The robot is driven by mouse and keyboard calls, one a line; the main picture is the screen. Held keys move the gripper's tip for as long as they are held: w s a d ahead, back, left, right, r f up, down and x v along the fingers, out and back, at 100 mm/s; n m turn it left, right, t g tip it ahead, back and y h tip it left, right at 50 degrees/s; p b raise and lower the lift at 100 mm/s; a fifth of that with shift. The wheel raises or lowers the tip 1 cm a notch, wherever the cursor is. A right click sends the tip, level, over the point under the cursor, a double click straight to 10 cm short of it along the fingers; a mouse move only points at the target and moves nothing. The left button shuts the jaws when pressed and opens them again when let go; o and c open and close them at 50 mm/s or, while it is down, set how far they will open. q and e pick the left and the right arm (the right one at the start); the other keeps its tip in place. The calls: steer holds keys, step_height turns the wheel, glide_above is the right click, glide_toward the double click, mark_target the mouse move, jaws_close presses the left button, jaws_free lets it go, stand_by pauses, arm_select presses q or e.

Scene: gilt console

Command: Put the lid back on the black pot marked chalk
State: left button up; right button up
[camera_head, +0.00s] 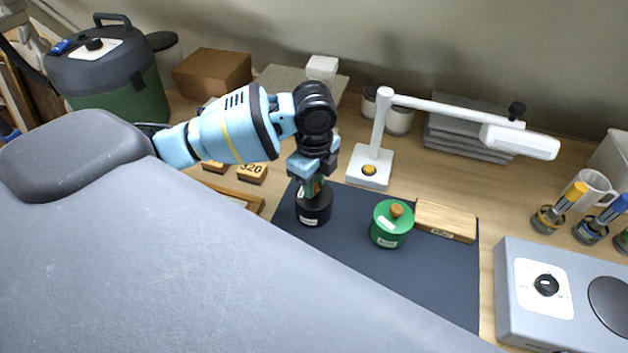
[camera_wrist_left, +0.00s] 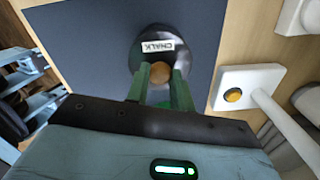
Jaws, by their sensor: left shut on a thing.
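The black pot marked chalk (camera_head: 313,214) stands upright on the dark mat (camera_head: 430,285), with a white label on its side. In the left wrist view its label reads CHALK (camera_wrist_left: 157,46). My left gripper (camera_head: 315,180) points down over the pot, its fingers shut on the wooden knob (camera_wrist_left: 161,73) of the pot's black lid. The lid is at the pot's mouth; I cannot tell whether it is fully seated, as the fingers hide part of it. My right gripper is not in view.
A green lidded pot (camera_head: 391,224) and a wooden block (camera_head: 445,221) stand on the mat to the right. A white lamp (camera_head: 370,165) rises just behind the mat. A grey device with a knob (camera_head: 530,320) is at the right. The mat's front right is clear.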

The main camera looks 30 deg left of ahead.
arm_select(q)
steer(key=o, duration=1.5)
steer(key=shift+r, duration=3.5)
jaws_close()
